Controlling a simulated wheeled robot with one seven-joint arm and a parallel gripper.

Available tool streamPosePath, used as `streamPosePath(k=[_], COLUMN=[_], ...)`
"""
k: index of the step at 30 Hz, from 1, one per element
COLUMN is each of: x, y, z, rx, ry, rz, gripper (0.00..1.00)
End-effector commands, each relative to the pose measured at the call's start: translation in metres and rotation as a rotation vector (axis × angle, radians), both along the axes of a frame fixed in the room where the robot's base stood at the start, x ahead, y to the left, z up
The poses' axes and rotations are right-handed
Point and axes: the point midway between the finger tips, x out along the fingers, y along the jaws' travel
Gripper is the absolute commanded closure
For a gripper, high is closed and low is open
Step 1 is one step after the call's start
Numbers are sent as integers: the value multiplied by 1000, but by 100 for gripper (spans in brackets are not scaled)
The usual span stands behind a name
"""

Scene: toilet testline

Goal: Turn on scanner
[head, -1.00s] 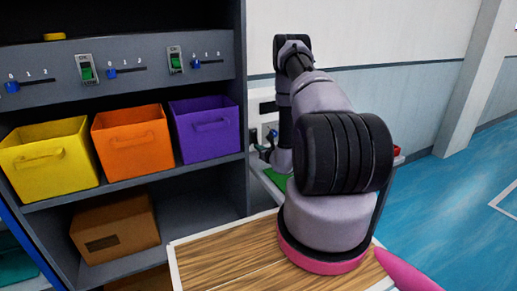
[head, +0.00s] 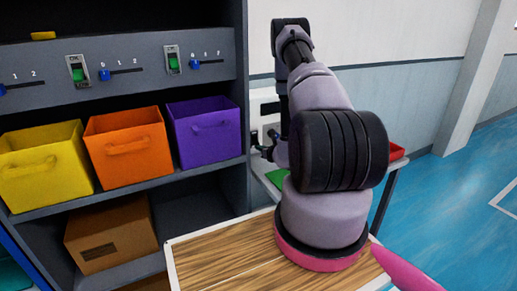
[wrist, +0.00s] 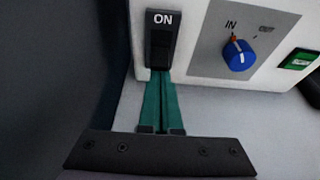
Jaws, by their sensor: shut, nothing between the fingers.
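A white panel of a machine fills the top of the wrist view; I take it for the scanner (wrist: 195,68). It has a black rocker switch (wrist: 162,40) marked ON at its left end. My gripper (wrist: 161,76) has green fingers shut together, with nothing between them. The fingertips are at the switch's lower end; I cannot tell whether they touch it. In the head view the white machine (head: 262,105) is largely behind my arm, and my gripper is not clear there.
A dark wall stands close on the left. The shelf holds yellow (head: 42,165), orange (head: 127,145) and purple (head: 207,130) bins. Blue floor at right is clear.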

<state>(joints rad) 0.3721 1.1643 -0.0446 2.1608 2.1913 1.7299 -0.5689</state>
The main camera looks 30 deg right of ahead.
Motion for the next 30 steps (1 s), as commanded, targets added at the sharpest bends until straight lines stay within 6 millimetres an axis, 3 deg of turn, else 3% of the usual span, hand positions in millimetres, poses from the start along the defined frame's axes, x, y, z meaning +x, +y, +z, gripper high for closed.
streamPosePath(k=[8,17,30], x=[-6,-6,-6], y=[0,0,0], z=[14,14,30], rx=[-1,0,-1], ry=[-3,-2,-3], rz=[-1,-1,0], gripper=[100,100,100])
